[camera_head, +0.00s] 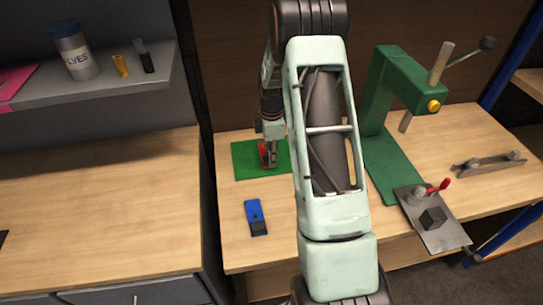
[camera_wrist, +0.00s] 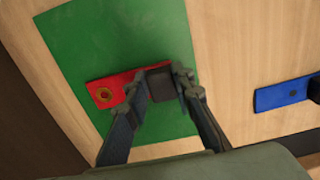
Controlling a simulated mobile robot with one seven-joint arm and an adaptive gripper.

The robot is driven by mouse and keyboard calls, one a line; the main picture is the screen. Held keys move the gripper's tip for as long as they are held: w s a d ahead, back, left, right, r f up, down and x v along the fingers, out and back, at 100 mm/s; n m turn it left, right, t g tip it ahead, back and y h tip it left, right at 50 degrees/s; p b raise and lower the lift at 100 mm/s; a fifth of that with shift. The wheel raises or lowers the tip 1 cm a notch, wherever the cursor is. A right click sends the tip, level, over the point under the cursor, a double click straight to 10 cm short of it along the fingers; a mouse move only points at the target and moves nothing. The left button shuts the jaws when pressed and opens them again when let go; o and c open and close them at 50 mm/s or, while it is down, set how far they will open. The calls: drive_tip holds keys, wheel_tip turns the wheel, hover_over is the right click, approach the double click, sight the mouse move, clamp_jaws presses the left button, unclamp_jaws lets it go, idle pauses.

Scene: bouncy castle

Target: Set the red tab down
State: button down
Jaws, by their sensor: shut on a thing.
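The red tab (camera_wrist: 110,89) is a flat red strip with a brass-coloured ring at one end and a dark block at the other. My gripper (camera_wrist: 160,84) is shut on the dark block end, with one finger on each side. The tab lies over the green mat (camera_wrist: 85,45); I cannot tell whether it touches the mat. In the head view my gripper (camera_head: 270,163) points down over the green mat (camera_head: 245,163), and the red tab (camera_head: 263,150) is partly hidden by the fingers.
A blue tab with a dark end (camera_head: 253,212) lies on the wooden table in front of the mat. A green press (camera_head: 385,110) stands to the right, with a metal plate fixture (camera_head: 440,235) before it. A metal bar (camera_head: 488,162) lies far right. The left worktop (camera_head: 90,210) is mostly clear.

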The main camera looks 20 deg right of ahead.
drive_tip(key=shift+f, duration=0.25)
drive_tip(key=c, duration=1.7)
unclamp_jaws()
drive_tip(key=shift+r, duration=0.1)
drive_tip(key=shift+o, duration=0.2)
drive_tip(key=shift+r, duration=0.1)
wheel_tip(320, 180, up, 12)
drive_tip(key=shift+b, duration=0.3)
drive_tip(key=shift+d+r, duration=0.1)
